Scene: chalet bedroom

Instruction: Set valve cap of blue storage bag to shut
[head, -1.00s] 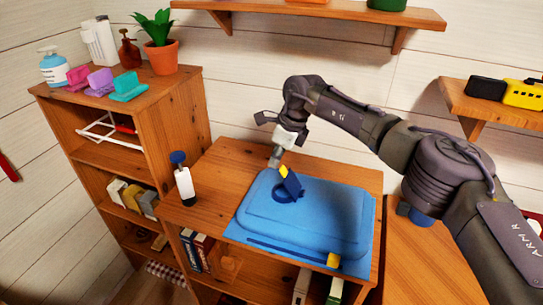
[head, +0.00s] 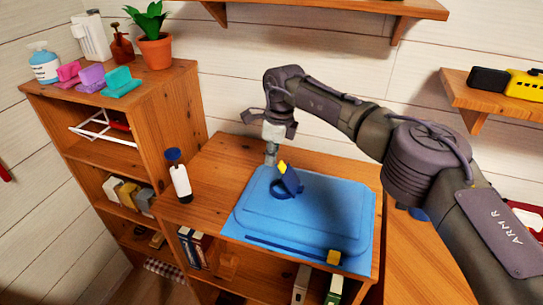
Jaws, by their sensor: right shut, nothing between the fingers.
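The blue storage bag (head: 315,222) lies flat on the wooden cabinet top. Its dark blue valve cap (head: 290,178) stands tilted up from the round valve (head: 281,190), near the bag's upper left, with a yellow tab (head: 283,167) at its top. A yellow slider (head: 333,257) sits at the bag's front edge. My right gripper (head: 270,158) is shut and empty. It points down just behind and to the left of the raised cap, and in the picture a small gap separates them. My left gripper is not in view.
A white bottle with a blue top (head: 180,181) stands on the cabinet top (head: 215,170) left of the bag. A taller shelf (head: 170,100) stands at the left. A wall shelf (head: 470,97) holds a yellow item (head: 526,88) at the right.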

